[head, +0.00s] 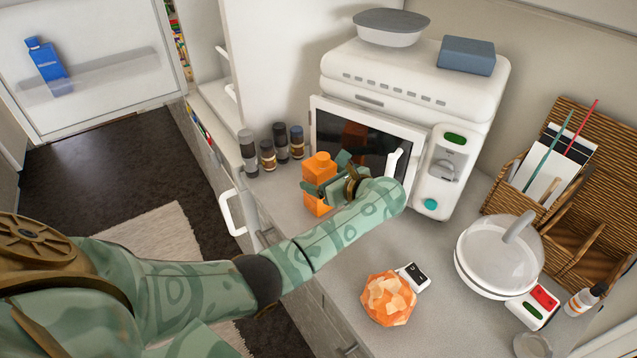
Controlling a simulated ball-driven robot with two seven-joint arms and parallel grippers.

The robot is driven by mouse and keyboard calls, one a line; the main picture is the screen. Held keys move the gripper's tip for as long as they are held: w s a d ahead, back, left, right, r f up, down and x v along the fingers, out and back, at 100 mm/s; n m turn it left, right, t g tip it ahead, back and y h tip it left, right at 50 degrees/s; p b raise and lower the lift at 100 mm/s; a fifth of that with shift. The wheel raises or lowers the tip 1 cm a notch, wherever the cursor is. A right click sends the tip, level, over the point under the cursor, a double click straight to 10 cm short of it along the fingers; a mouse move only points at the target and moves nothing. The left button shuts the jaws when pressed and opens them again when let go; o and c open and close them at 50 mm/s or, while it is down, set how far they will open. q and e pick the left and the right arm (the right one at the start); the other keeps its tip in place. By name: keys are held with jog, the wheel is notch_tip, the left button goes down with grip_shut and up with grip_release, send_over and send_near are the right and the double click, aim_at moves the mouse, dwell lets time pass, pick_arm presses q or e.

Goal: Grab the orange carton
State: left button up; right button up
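The orange carton (319,172) stands upright on the counter in front of the white microwave, in the head view. My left gripper (325,186) is at the carton, with its green fingers at the carton's right side and across its middle. The fingers and wrist cover part of the carton. I cannot tell whether the fingers are closed on it. My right gripper is not in view.
Several small jars (268,154) stand left of the carton. The microwave (420,95) is close behind, with a bowl (391,26) and a blue-grey box (466,55) on top. A faceted orange lamp (389,299) and a white kettle (497,258) stand on the counter.

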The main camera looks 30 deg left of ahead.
pick_arm(q)
jog(key=shift+d, duration=0.1)
jog(key=c, duration=0.5)
jog(key=shift+a+f, duration=0.1)
jog(key=shift+a, duration=0.2)
jog(key=c, duration=0.6)
jog(key=shift+c, duration=0.2)
